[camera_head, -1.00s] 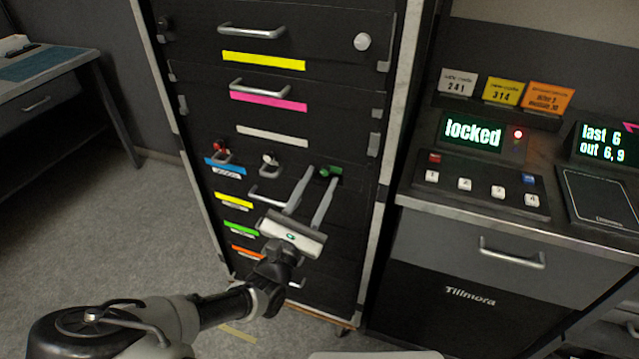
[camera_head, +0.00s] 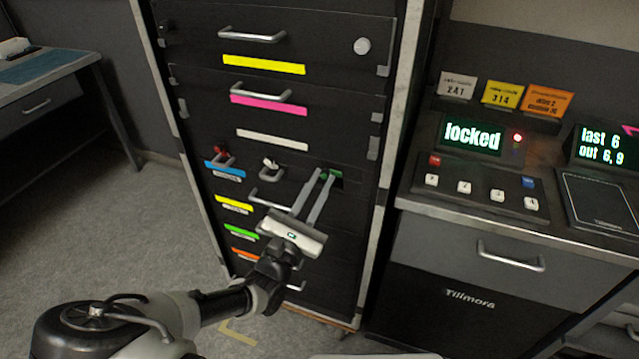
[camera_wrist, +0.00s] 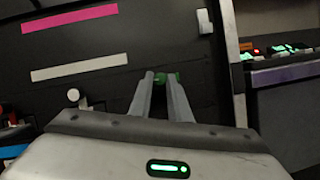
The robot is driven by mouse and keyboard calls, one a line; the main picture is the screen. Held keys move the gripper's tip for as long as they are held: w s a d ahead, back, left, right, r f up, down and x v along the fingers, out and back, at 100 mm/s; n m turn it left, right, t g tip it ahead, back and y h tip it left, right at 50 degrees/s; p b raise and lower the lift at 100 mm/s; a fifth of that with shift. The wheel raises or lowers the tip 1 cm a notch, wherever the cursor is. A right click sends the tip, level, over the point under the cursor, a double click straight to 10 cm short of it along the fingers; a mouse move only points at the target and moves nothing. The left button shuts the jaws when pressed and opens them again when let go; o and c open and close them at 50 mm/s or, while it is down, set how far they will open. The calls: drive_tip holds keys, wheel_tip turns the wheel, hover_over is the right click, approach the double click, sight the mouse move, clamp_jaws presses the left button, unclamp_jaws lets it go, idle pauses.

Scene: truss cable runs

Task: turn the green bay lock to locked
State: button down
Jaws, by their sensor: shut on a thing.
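The green bay lock (camera_head: 334,175) sits on the black cabinet's front, at the right end of a row of coloured lock knobs. In the wrist view the green lock (camera_wrist: 172,77) shows between and just beyond my fingertips. My gripper (camera_head: 322,177) reaches up to it from below, its two long grey fingers closed in on the green knob. The fingers hide part of the lock, so its exact angle is hard to read. My gripper also shows in the wrist view (camera_wrist: 161,78).
A red knob (camera_head: 220,153) and a white knob (camera_head: 269,163) stand left of the green lock. Drawer handles (camera_head: 252,36) stick out from the cabinet. At right, a console screen (camera_head: 472,135) reads "locked" beside a red light.

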drive_tip(key=m+g+h+p, duration=0.1)
drive_tip(key=m, duration=0.1)
drive_tip(key=m+h+p, duration=0.1)
drive_tip(key=m, duration=0.2)
drive_tip(key=shift+a+r+g+p, duration=0.2)
drive_tip(key=shift+g+p, duration=0.1)
drive_tip(key=shift+g, duration=0.1)
drive_tip(key=m+g+p, duration=0.1)
drive_tip(key=m, duration=0.2)
drive_tip(key=m+g+h+p, duration=0.1)
drive_tip(key=m, duration=0.1)
drive_tip(key=shift+w+a+r+m+g, duration=0.1)
drive_tip(key=shift+a+m+g, duration=0.05)
drive_tip(key=shift+m+g, duration=0.2)
drive_tip(key=m, duration=0.2)
drive_tip(key=m+g+p, duration=0.1)
drive_tip(key=m, duration=0.2)
drive_tip(key=shift+r+g+y, duration=0.15)
drive_tip(key=shift+g+y, duration=0.1)
drive_tip(key=shift+y, duration=0.05)
drive_tip(key=shift+r+m+g+y, duration=0.1)
drive_tip(key=shift+m+g+y, duration=0.25)
drive_tip(key=shift+m, duration=0.65)
drive_tip(key=shift+r+m+g+y, duration=0.1)
drive_tip(key=shift+m+g+y, duration=0.2)
drive_tip(key=shift+m, duration=0.65)
drive_tip(key=c, duration=1.7)
unclamp_jaws()
drive_tip(key=shift+o, duration=0.2)
drive_tip(key=shift+a, duration=0.1)
